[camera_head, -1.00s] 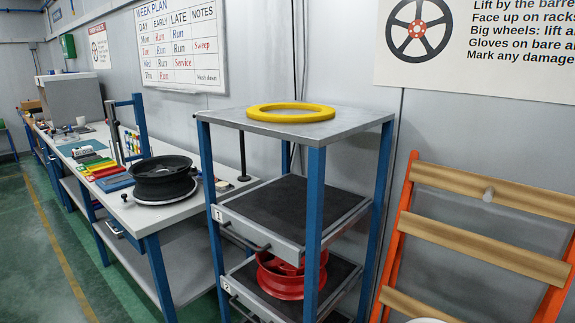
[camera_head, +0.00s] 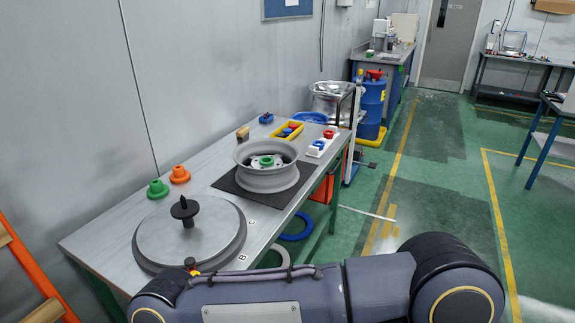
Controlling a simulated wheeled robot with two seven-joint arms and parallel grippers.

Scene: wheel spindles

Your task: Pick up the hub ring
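Several ring-shaped pieces are in view, and I cannot tell which is the hub ring. A green flanged ring (camera_head: 157,189) and an orange flanged ring (camera_head: 180,175) stand side by side at the back left of the workbench (camera_head: 216,178). Another green piece (camera_head: 266,161) sits in the centre of a grey wheel rim (camera_head: 268,180), which lies on a black mat. One of my arms crosses the bottom of the view, in front of the bench. Neither gripper shows.
A round grey plate (camera_head: 220,240) with a black spindle (camera_head: 185,210) fills the bench's near left. Yellow (camera_head: 287,132) and white (camera_head: 320,146) trays stand beyond the rim. Green floor is open at right.

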